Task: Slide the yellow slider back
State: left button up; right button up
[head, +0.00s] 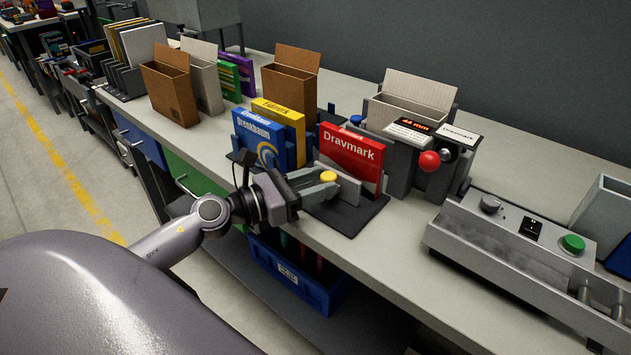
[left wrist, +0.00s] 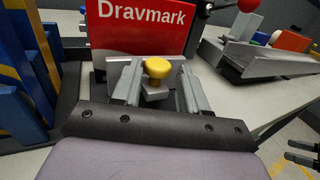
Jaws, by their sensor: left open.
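The yellow slider knob (head: 328,177) sits on a small grey block in front of the red Dravmark box (head: 351,157). It also shows in the left wrist view (left wrist: 158,70). A grey plate (head: 342,186) stands upright between the knob and the box. My left gripper (head: 318,185) is open, with one finger on each side of the knob's block. I cannot tell whether either finger touches it. In the left wrist view the gripper (left wrist: 158,88) points toward the box. Dark prongs (left wrist: 303,156) at the right edge there may be my right gripper.
A blue box (head: 259,138) and a yellow box (head: 279,125) stand in a rack left of the knob. A lever with a red ball (head: 429,161) is to the right. A metal conveyor unit with a green button (head: 573,243) lies further right. A blue crate (head: 300,279) sits below.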

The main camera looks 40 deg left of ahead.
pick_arm(q)
jog(key=shift+s+a+f+b, duration=0.15)
jog(key=shift+s+a+b, duration=0.15)
jog(key=shift+s, duration=0.15)
jog(key=b+v, duration=0.1)
jog(key=v, duration=0.3)
jog(key=shift+s+a+b, duration=0.15)
jog(key=shift+s+b, duration=0.15)
jog(key=shift+s, duration=0.05)
jog(key=shift+s+a, duration=0.25)
jog(key=shift+s, duration=0.3)
